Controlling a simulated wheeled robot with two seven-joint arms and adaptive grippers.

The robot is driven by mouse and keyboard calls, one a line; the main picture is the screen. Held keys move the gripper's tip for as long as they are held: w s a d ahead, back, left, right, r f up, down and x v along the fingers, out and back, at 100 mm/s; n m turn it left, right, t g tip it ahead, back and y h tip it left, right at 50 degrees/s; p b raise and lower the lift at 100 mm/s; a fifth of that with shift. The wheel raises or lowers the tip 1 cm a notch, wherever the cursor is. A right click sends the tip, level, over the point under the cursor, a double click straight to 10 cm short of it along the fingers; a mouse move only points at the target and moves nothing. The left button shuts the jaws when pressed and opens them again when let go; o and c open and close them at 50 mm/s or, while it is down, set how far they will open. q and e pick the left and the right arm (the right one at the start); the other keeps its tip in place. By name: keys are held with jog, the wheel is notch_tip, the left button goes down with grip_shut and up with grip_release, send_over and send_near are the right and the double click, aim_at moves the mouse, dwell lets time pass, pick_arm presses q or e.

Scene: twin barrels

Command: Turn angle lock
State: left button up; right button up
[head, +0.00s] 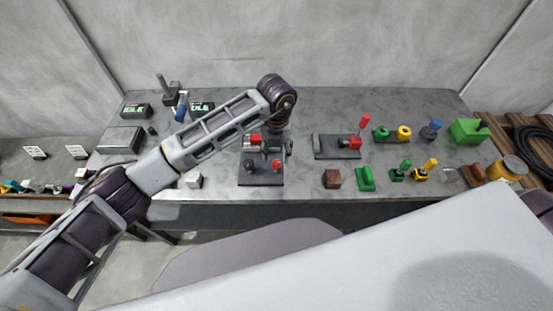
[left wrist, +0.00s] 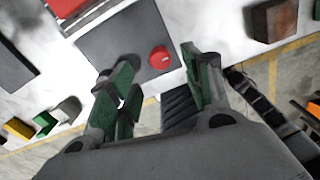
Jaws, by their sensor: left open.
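A dark base plate (head: 262,181) stands near the front edge of the table, with a round red knob (head: 277,162) on it. In the left wrist view the plate (left wrist: 108,42) shows the red knob (left wrist: 160,57) with a pale mark on its face. I cannot tell for certain which part is the angle lock. My left gripper (head: 268,150) is over this fixture and partly hides it. In the left wrist view its green-padded fingers (left wrist: 156,78) are spread and empty, one on each side of the knob in the picture; contact cannot be seen. My right gripper is not in view.
A brown block (head: 332,179) and a green holder (head: 365,179) stand near the front edge. Two display boxes are at the back left. Bare tabletop (head: 330,105) lies behind.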

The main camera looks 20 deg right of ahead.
aim_at(277, 162)
pick_arm(q)
jog(key=shift+f+p, duration=0.45)
jog(key=shift+f, duration=2.25)
jog(key=c, duration=1.1)
jog(key=shift+o, duration=0.2)
